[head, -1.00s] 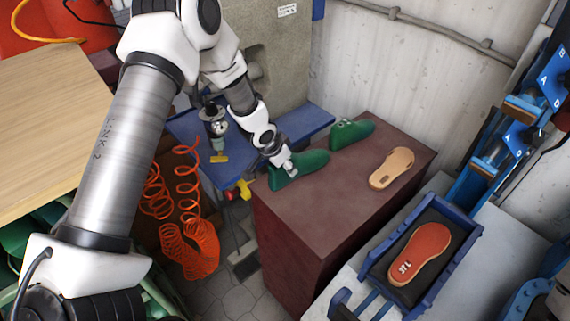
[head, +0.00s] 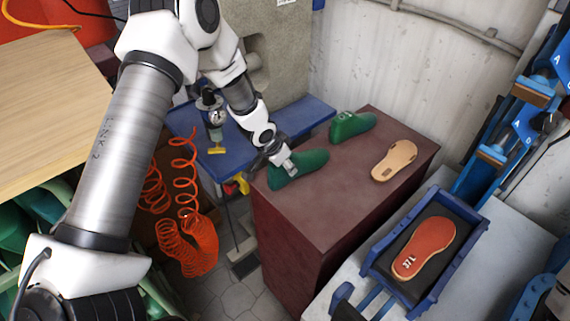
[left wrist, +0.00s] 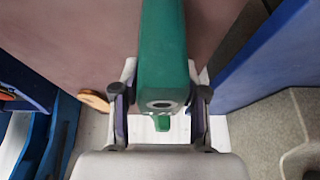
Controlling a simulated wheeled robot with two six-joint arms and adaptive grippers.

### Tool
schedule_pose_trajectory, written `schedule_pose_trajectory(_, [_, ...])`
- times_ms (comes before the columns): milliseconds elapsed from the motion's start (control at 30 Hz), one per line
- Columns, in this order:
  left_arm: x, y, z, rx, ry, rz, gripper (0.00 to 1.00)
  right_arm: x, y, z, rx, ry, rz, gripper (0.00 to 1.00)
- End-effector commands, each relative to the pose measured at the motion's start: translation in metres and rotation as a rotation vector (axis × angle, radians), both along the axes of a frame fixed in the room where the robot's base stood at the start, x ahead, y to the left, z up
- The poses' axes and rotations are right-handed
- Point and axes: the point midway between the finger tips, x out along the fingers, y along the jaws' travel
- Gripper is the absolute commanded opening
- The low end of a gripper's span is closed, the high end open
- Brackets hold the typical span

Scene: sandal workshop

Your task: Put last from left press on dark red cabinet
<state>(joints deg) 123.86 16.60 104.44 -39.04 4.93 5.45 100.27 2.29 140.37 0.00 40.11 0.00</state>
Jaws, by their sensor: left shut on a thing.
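A green last (head: 306,163) is at the left edge of the dark red cabinet's top (head: 335,205); it looks to be resting there, but I cannot see its underside. My left gripper (head: 279,160) is shut on the near, left end of this last. In the left wrist view the last (left wrist: 162,50) points away between the two fingers of the gripper (left wrist: 160,108), over the dark red top. A second green last (head: 352,125) lies farther back on the cabinet. My right gripper is in neither view.
A tan sole (head: 394,160) lies on the cabinet's right part. A blue tray (head: 470,222) with a red sole (head: 424,248) stands to the right, near blue presses (head: 530,90). A blue bench (head: 300,118) and orange coiled hose (head: 188,245) are at left. The cabinet's front top is bare.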

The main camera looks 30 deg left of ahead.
Motion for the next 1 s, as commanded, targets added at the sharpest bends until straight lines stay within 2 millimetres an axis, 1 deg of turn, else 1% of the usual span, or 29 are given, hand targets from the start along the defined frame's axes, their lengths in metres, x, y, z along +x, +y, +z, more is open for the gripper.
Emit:
schedule_pose_trajectory(367, [-0.0005,0.0002,0.0006,-0.001,-0.002,0.0,0.08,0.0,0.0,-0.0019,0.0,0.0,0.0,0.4])
schedule_pose_trajectory(1000, [-0.0006,0.0002,-0.0068,0.0,-0.001,0.0,0.08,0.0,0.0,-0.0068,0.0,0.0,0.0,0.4])
